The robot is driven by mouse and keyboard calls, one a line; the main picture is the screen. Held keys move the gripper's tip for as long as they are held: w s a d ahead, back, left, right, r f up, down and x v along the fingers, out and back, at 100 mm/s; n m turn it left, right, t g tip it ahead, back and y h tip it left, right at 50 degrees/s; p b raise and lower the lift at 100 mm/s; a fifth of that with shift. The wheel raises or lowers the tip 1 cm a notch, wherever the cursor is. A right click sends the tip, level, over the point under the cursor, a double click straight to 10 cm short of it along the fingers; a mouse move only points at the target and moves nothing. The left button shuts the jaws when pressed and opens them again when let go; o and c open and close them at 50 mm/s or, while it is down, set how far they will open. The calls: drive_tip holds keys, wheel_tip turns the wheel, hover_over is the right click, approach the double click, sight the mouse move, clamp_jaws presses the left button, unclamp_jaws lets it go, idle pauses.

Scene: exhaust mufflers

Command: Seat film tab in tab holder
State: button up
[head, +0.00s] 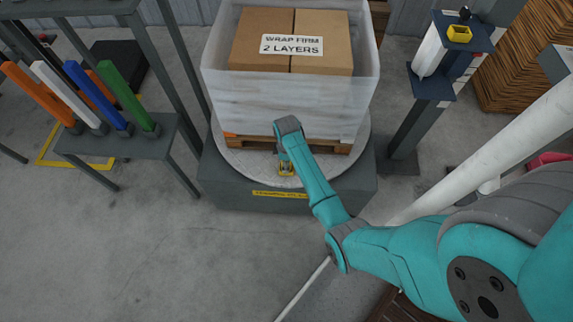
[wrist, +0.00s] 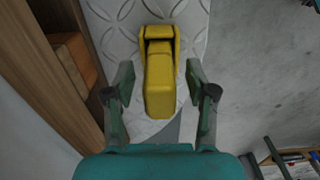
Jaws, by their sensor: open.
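A yellow clamp-like part (wrist: 160,85), which I take to be the tab holder, sits on the patterned turntable plate (wrist: 195,25). In the head view the yellow part (head: 286,169) is at the plate's front edge, partly covered by my wrist. My gripper (wrist: 160,80) is open, with one finger on each side of the yellow part and a gap on both sides. I cannot make out a separate film tab; a small orange patch (head: 230,135) shows at the lower left of the wrapped load.
Film-wrapped cartons (head: 300,95) stand on a wooden pallet (head: 330,146) just behind my gripper. A post with a film roll (head: 429,50) and a yellow cup (head: 459,34) stands right. A rack of coloured bars (head: 115,145) stands left.

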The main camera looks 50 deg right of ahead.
clamp_jaws()
idle(0.3)
